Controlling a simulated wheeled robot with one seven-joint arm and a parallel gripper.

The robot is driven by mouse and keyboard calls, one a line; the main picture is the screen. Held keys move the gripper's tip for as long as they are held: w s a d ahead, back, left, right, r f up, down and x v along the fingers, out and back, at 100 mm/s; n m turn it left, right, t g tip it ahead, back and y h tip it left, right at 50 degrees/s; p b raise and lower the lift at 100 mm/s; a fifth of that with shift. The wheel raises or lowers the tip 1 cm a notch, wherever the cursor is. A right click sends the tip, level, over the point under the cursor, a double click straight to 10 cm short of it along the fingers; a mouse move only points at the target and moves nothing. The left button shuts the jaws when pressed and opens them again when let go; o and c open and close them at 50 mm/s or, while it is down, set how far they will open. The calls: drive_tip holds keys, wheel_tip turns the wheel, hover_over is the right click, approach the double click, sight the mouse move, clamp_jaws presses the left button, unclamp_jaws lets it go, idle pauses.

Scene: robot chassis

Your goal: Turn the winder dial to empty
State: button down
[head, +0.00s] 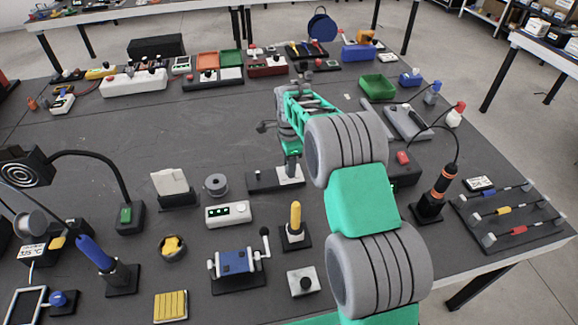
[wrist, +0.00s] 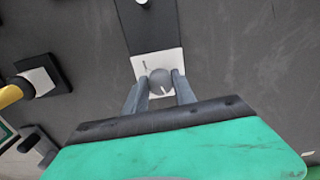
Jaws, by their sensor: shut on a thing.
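The winder dial (wrist: 160,82) is a round grey knob with a pale pointer line that points down and slightly right in the wrist view. It sits on a white plate (wrist: 143,65) at one end of a dark base (wrist: 146,30). A small dark mark shows on the plate, too small to read. My gripper (head: 291,165) points down over the plate, and its two grey fingers are shut on the dial, one on each side. In the head view the dial is mostly hidden by my gripper; the dark base (head: 268,183) reaches left from it.
A grey spool (head: 216,184) and a white box with buttons (head: 228,213) stand to the left. A yellow-handled tool (head: 295,222) stands in front. A soldering-iron-like tool (head: 440,185) stands at the right.

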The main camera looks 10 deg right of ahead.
drive_tip(key=n, duration=0.5)
drive_tip(key=shift+n, duration=0.3)
drive_tip(key=n, duration=0.5)
drive_tip(key=shift+s+n, duration=0.1)
drive_tip(key=shift+n, duration=0.2)
drive_tip(key=n, duration=0.5)
drive_tip(key=shift+d, duration=0.1)
drive_tip(key=n, duration=0.4)
drive_tip(key=shift+n, duration=0.4)
drive_tip(key=n, duration=0.5)
drive_tip(key=shift+d+b, duration=0.1)
drive_tip(key=shift+b, duration=0.2)
drive_tip(key=n, duration=0.9)
drive_tip(key=shift+n, duration=0.3)
drive_tip(key=n, duration=0.5)
drive_tip(key=shift+w, duration=0.2)
